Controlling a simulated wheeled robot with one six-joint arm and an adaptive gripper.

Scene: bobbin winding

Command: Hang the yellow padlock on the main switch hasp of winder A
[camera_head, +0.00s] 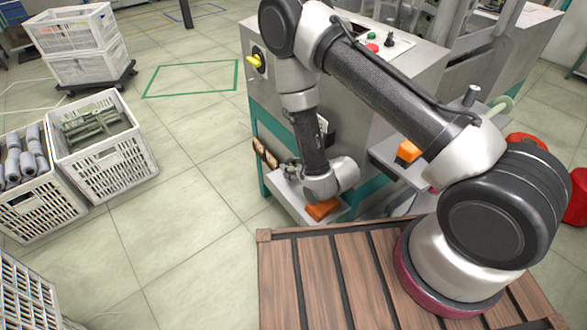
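A yellow rotary switch handle (255,61) sits on a dark plate on the left side of the grey machine (350,120); it looks like the main switch. I cannot make out its hasp, nor any label naming the machine winder A. My gripper (286,171) appears small and dark beside the wrist, low by the machine's left side, well below the switch. Its fingers are too small to tell whether they are open or shut. I cannot pick out a yellow padlock.
Orange blocks sit at the lower ledge (322,209) and the right ledge (408,151). Red and green buttons (380,44) top the machine. Crates of parts (112,158) stand left, with stacked white crates (76,65) on a dolly behind. Floor (185,150) between is clear.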

